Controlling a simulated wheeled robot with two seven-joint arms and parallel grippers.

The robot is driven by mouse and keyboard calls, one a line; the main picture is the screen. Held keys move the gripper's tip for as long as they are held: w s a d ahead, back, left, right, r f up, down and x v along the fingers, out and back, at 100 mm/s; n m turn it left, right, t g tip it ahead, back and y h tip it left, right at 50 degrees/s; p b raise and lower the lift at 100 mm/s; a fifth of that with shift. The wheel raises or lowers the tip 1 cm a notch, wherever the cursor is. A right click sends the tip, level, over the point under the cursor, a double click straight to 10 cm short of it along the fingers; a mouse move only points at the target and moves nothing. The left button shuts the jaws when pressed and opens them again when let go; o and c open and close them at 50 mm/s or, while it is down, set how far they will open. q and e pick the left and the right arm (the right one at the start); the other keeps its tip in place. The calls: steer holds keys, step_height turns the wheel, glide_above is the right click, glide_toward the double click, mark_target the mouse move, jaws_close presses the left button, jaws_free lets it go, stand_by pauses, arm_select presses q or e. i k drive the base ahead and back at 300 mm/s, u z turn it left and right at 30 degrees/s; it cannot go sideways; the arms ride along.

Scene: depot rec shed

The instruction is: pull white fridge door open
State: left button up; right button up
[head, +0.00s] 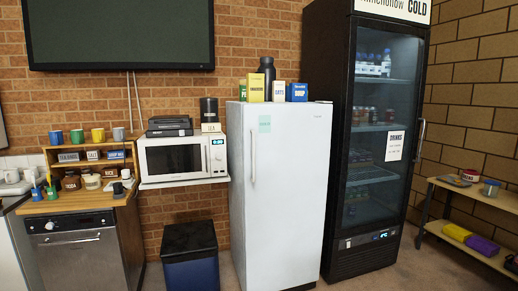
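The white fridge (290,190) stands upright at the middle of the head view against the brick wall. Its door is shut. A long vertical white handle (253,158) runs along the door's upper left edge. Neither of my grippers shows in the head view.
A black glass-door drinks cooler (375,140) stands close on the fridge's right. A microwave (181,156) on a shelf and a dark blue bin (190,257) are on its left. Cartons and a dark bottle (267,72) stand on top. A low wooden bench (475,195) is far right.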

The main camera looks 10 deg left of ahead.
mark_target(286, 147)
steer(key=i, duration=2.55)
steer(key=z, duration=2.85)
steer(key=i, duration=0.9)
steer(key=u, duration=3.15)
